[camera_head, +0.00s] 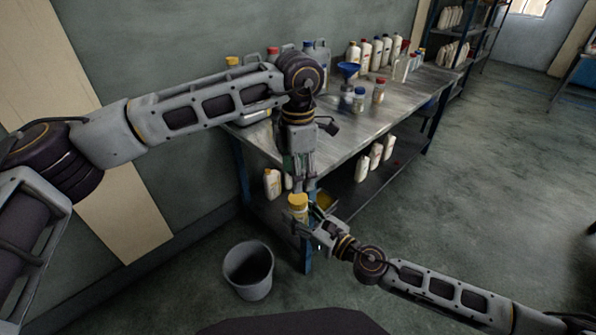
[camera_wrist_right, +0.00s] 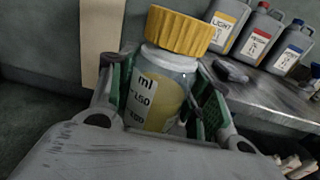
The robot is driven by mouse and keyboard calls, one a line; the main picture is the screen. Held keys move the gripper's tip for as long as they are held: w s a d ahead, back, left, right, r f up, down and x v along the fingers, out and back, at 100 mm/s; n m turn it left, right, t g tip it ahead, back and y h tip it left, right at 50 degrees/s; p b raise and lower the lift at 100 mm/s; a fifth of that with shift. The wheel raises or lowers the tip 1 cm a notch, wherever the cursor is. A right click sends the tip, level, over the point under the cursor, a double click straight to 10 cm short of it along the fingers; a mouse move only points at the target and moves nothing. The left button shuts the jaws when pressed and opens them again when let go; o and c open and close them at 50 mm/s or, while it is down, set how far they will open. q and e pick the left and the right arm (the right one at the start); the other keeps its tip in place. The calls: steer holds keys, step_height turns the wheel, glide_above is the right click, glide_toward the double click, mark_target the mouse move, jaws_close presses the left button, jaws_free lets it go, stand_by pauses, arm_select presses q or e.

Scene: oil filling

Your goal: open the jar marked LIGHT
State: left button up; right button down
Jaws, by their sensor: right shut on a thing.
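A small clear jar with a ribbed yellow lid (camera_head: 298,202) stands upright in my right gripper (camera_head: 306,226), in front of the workbench's near corner. In the right wrist view the jar (camera_wrist_right: 155,88) sits between the green finger pads, its ml scale facing the camera and its yellow lid (camera_wrist_right: 178,31) on. No LIGHT marking is readable on the side that shows. My right gripper is shut on the jar's body. My left gripper (camera_head: 300,183) points down just above the lid; its fingertips are too small to tell open from shut, or touching from apart.
The metal workbench (camera_head: 335,135) holds a blue funnel (camera_head: 348,70), a blue-lidded jar (camera_head: 359,100), a red-lidded jar (camera_head: 379,92) and several bottles. A canister marked LIGHT (camera_wrist_right: 224,27) stands at the back. A grey bucket (camera_head: 248,270) is on the floor. Open floor lies right.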

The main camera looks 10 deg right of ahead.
mark_target(298, 197)
arm_select(q)
steer(key=m, duration=0.3)
steer(key=shift+m, duration=0.3)
steer(key=shift+f, duration=0.15)
stand_by(0.3)
steer(key=shift+f, duration=3.85)
steer(key=shift+c, duration=0.3)
steer(key=c, duration=1)
steer(key=shift+c, duration=0.2)
steer(key=shift+r, duration=1.2)
steer(key=shift+r, duration=1.95)
